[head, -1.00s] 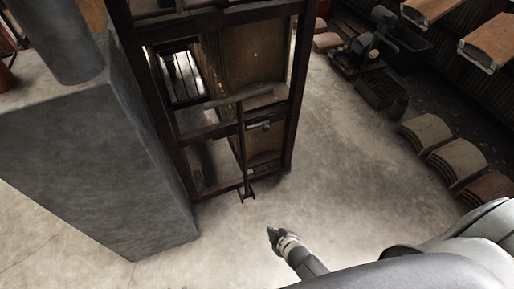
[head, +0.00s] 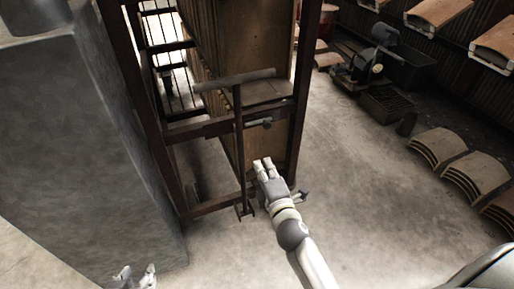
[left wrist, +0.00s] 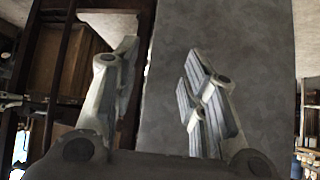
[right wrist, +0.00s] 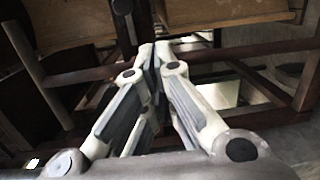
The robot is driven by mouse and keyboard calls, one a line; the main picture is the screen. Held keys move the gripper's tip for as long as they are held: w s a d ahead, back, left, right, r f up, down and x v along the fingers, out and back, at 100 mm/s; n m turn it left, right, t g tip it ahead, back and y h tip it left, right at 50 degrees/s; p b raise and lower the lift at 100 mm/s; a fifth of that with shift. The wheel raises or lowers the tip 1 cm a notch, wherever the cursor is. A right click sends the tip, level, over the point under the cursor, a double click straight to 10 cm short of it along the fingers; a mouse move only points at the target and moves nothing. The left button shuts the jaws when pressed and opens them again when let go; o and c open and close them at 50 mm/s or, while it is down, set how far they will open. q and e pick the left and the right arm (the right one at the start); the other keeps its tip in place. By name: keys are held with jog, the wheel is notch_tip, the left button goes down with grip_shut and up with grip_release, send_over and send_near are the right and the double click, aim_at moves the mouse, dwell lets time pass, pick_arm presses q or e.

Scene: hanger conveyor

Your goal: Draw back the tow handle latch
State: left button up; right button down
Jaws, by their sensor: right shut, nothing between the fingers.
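The tow handle (head: 239,140) is a dark upright rod with a grey crossbar (head: 235,80) on top, standing against the front of a dark metal frame cart. A small grey bolt-like piece (head: 259,123), which looks like the latch, sits on the cart's cross rail just right of the rod. My right gripper (head: 264,163) is shut and empty, below the bolt and right of the rod, apparently touching neither. Its closed fingertips (right wrist: 156,48) also show in the right wrist view. My left gripper (head: 136,272) is low at the bottom left; its fingers (left wrist: 160,60) are spread and empty.
A big grey block (head: 90,150) stands left of the cart, close to my left gripper. Tall wooden panels (head: 245,45) stand inside the cart. Curved boards (head: 440,147) and dark machinery (head: 365,62) are at the right. The floor (head: 350,170) between is clear.

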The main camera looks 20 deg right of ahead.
aim_at(268, 128)
pick_arm(q)
jog(key=shift+s+r+t+b, duration=0.2)
jog(key=shift+r+t+b, duration=0.1)
jog(key=shift+r+b, duration=0.5)
pick_arm(e)
jog(key=r, duration=0.2)
jog(key=shift+d+r+n+t+h, duration=0.3)
jog(key=shift+d+n+t+h, duration=0.05)
jog(key=shift+n+t+h, duration=0.05)
pick_arm(q)
jog(key=shift+r, duration=0.15)
pick_arm(e)
jog(key=shift+w, duration=0.1)
pick_arm(q)
jog(key=shift+w+d+r+t+h+b, duration=0.15)
jog(key=shift+w+d+r+t+h, duration=0.1)
jog(key=shift+w+r+t, duration=0.4)
jog(key=shift+w+d+r+t+h+b, duration=0.15)
jog(key=shift+w+d+r+t, duration=0.15)
jog(key=shift+w+r+t, duration=0.35)
jog(key=shift+w+d+r+t+h+b, duration=0.15)
jog(key=shift+w+d+r+t+h, duration=0.2)
jog(key=shift+w+r, duration=0.35)
pick_arm(e)
jog(key=w, duration=1)
jog(key=shift+d+r, duration=0.15)
jog(key=shift+d, duration=0.3)
